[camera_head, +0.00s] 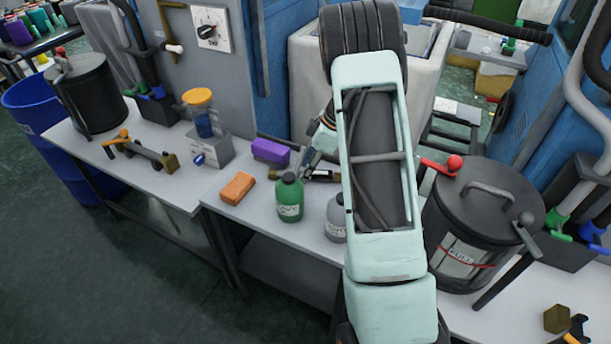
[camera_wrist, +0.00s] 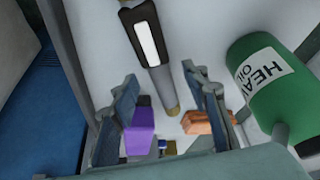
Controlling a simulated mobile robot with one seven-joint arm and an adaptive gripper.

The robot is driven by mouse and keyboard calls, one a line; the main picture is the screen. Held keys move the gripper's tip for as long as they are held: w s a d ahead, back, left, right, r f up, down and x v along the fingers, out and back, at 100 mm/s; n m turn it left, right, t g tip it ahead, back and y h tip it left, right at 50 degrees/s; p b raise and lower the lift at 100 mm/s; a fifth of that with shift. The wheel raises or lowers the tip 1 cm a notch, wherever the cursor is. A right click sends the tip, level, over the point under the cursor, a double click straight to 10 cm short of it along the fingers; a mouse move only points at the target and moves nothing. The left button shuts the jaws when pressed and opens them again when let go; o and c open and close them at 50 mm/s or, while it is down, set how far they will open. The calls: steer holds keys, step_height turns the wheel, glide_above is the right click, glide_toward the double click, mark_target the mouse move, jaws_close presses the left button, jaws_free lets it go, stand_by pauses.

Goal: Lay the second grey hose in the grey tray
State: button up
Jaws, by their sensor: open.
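One (camera_head: 580,105) runs down to a green end, the other to a blue end, both at a dark grey open box (camera_head: 560,190). Another dark box (camera_head: 158,110) at the upper left holds darker hoses with green and blue ends. I cannot tell which hose or box the task names. My gripper (camera_head: 305,177) is low over the middle table, partly hidden by my arm. In the wrist view my gripper (camera_wrist: 160,76) is open, its fingers either side of a dark lamp-like tool (camera_wrist: 150,48). I see no hose between them.
A green oil bottle (camera_head: 290,197) stands close to my gripper, with a grey bottle (camera_head: 336,217) beside it. Purple (camera_head: 271,150) and orange (camera_head: 238,188) blocks lie nearby. A black lidded drum (camera_head: 475,225) stands at right. Bare tabletop shows left of the bottle.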

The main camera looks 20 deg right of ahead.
steer(key=shift+x, duration=0.8)
steer(key=shift+c, duration=0.4)
jaws_close()
steer(key=shift+r, duration=0.1)
step_height(320, 180, up, 18)
steer(key=p, duration=0.1)
